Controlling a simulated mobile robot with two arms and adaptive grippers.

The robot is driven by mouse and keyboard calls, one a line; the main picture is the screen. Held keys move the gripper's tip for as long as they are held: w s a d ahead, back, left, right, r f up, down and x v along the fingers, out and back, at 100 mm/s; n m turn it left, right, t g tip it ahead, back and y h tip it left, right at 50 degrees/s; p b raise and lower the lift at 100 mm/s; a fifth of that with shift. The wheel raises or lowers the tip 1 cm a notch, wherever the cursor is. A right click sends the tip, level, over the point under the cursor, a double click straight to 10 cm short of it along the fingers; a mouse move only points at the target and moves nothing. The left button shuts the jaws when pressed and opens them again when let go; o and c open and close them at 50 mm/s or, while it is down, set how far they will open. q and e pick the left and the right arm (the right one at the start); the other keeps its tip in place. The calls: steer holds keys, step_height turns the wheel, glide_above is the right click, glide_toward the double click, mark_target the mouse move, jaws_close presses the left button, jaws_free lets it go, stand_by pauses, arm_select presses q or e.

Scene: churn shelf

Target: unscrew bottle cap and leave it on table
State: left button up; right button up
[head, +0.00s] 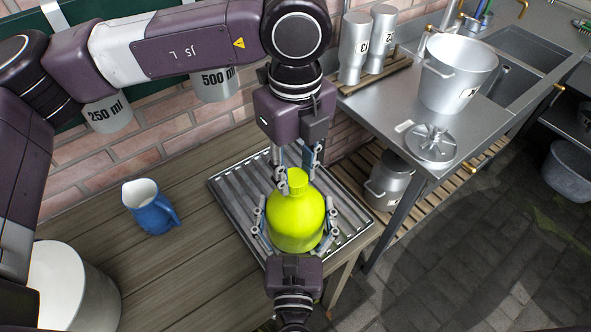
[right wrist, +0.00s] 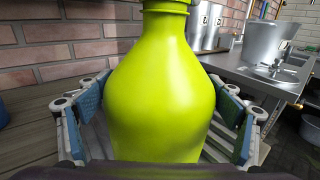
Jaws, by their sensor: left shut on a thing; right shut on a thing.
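A yellow-green bottle (head: 295,218) stands upright on a ribbed metal tray (head: 228,190). Its round body fills the middle of the right wrist view (right wrist: 160,95), where its top is cut off. The bottle cap (head: 293,174) is at the top of the neck and looks the same colour, so its edge is hard to make out. My left gripper (head: 294,170) comes down from above and is shut on the bottle cap. My right gripper (head: 293,238) comes from the near side, its fingers shut on both sides of the bottle body.
The tray lies on a wooden table (head: 150,265) with a blue jug (head: 150,206) and a white pot (head: 68,285) to the left. Bare planks lie between jug and tray. To the right, a steel counter (head: 405,110) holds a pot (head: 457,72) and a lid (head: 432,146).

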mark_target(296, 177)
arm_select(q)
steer(key=shift+r, duration=0.2)
stand_by(0.3)
steer(key=shift+r, duration=0.95)
steer(key=shift+r, duration=2)
arm_select(e)
steer(key=o, duration=2.3)
steer(key=shift+c, duration=0.2)
